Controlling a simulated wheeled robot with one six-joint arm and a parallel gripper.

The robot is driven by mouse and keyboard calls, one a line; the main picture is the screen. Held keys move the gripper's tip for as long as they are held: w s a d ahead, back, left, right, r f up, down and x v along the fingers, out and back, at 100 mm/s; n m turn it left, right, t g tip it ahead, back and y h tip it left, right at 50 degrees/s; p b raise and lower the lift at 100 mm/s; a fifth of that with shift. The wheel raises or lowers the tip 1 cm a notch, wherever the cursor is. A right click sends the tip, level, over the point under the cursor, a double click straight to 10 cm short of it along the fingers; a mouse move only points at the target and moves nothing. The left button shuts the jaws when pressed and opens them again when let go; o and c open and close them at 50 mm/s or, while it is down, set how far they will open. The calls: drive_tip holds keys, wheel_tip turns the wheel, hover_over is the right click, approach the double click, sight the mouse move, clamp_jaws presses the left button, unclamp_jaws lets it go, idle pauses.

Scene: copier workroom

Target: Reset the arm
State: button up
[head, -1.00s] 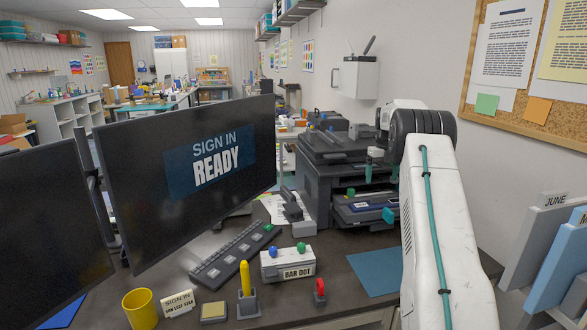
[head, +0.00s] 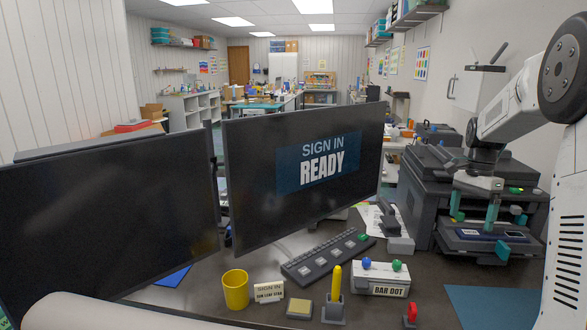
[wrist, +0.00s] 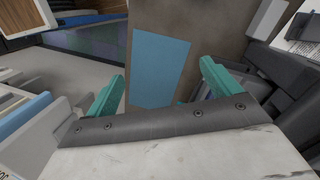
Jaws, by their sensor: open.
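My white arm comes in from the right edge of the head view. My gripper (head: 473,205), with teal fingers, hangs in front of the dark grey copier (head: 412,190). In the wrist view my gripper (wrist: 160,88) has its two teal fingers spread wide apart, with nothing between them but the desk and a blue mat (wrist: 160,70) beyond. The gripper is open and empty. The same blue mat (head: 490,305) lies on the desk at the lower right of the head view.
Two monitors stand at the left; one monitor (head: 300,165) reads "SIGN IN READY". A keypad strip (head: 327,258), yellow mug (head: 235,290), "BAR DOT" box (head: 380,279), yellow-handled stamp (head: 335,296) and red-topped item (head: 411,315) crowd the desk front. A wall cabinet (head: 478,88) hangs behind the arm.

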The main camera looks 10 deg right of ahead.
drive_tip(key=s+a+r+n, duration=0.2)
drive_tip(key=s+a+n, duration=0.25)
drive_tip(key=a, duration=0.35)
drive_tip(key=s+a+r+n, duration=0.35)
drive_tip(key=s+a, duration=0.25)
drive_tip(key=a, duration=0.2)
drive_tip(key=s+a+n+t, duration=0.1)
drive_tip(key=s+a+n, duration=0.3)
drive_tip(key=s+a, duration=0.3)
drive_tip(key=s+a+f+n+t+h, duration=0.1)
drive_tip(key=s+a+n, duration=0.3)
drive_tip(key=s+a, duration=0.3)
drive_tip(key=s, duration=0.5)
drive_tip(key=shift+n+t, duration=0.3)
drive_tip(key=shift+t, duration=0.1)
drive_tip(key=shift+a+r, duration=0.3)
drive_tip(key=shift+a, duration=0.1)
drive_tip(key=shift+c, duration=0.3)
